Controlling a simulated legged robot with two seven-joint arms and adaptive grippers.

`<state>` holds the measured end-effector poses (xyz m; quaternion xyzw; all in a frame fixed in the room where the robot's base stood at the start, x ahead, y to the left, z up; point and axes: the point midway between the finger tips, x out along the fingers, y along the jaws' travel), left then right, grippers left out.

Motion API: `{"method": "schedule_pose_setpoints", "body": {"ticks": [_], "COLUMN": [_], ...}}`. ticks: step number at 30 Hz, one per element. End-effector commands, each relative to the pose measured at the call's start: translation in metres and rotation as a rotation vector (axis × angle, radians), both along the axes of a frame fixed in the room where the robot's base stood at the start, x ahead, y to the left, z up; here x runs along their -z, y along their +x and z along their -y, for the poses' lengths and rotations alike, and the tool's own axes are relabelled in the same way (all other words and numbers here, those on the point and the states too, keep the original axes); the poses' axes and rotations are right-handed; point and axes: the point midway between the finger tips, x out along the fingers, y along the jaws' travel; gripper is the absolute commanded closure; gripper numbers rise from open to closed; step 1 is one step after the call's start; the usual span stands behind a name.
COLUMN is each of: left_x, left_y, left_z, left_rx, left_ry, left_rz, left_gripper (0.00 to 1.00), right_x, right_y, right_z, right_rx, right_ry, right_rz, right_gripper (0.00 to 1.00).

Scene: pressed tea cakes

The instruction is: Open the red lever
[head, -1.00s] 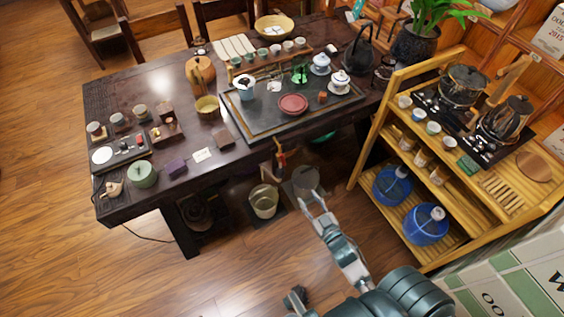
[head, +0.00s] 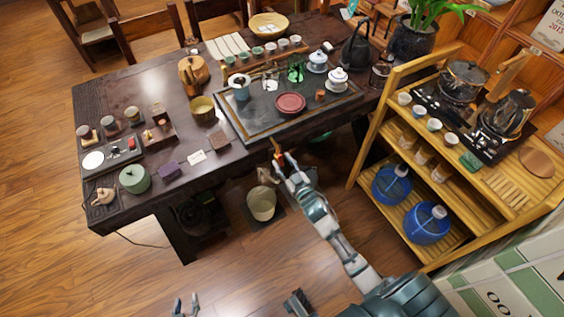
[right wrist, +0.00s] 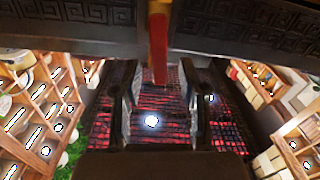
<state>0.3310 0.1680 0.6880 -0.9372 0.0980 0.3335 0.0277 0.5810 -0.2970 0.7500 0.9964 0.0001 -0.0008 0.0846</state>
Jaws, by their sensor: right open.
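The red lever (right wrist: 158,45) hangs down below the dark table's front edge in the right wrist view. It has a brass-coloured upper part and stands upright between my right gripper's two spread fingers, with a gap on each side. My right gripper (right wrist: 160,82) is open. In the head view, the lever (head: 277,150) shows small at the table's front edge under the tea tray, and my right gripper (head: 284,166) is right at it, partly covering it. My left gripper (head: 186,305) shows only its fingertips at the bottom edge, apart and empty.
The dark table (head: 135,75) carries a tea tray (head: 240,128), cups and pots above the lever. A cream bucket (head: 262,204) stands on the floor below. A wooden shelf (head: 371,140) with blue water bottles stands to the right. Floor at left is free.

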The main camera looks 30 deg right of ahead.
Motion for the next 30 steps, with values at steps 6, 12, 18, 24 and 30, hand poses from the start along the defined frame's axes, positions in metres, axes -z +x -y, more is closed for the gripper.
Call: {"method": "schedule_pose_setpoints", "body": {"ticks": [6, 12, 18, 24, 30], "left_x": [-0.002, -0.001, -0.001, 0.002, 0.017], "left_y": [0.002, 0.003, 0.003, -0.006, -0.047], "left_z": [0.001, 0.001, 0.001, -0.003, -0.018], "left_rx": [0.001, 0.001, 0.0, -0.003, -0.014], "left_ry": [-0.004, -0.004, -0.004, 0.012, 0.069], "left_rz": [0.017, 0.015, 0.013, -0.044, -0.278], "left_gripper": [0.6, 0.6, 0.6, 0.6, 0.6], "right_x": [0.0, 0.0, 0.0, -0.003, -0.006], "right_y": [0.005, 0.004, 0.004, 0.005, 0.005], "right_z": [0.0, 0.0, 0.0, 0.002, 0.006], "right_rx": [0.0, 0.0, 0.0, 0.001, 0.001], "right_ry": [-0.001, -0.001, -0.001, 0.025, 0.118], "right_rz": [-0.001, 0.0, -0.001, 0.0, 0.001], "right_gripper": [0.58, 0.76, 1.0, 1.0, 1.0]}}
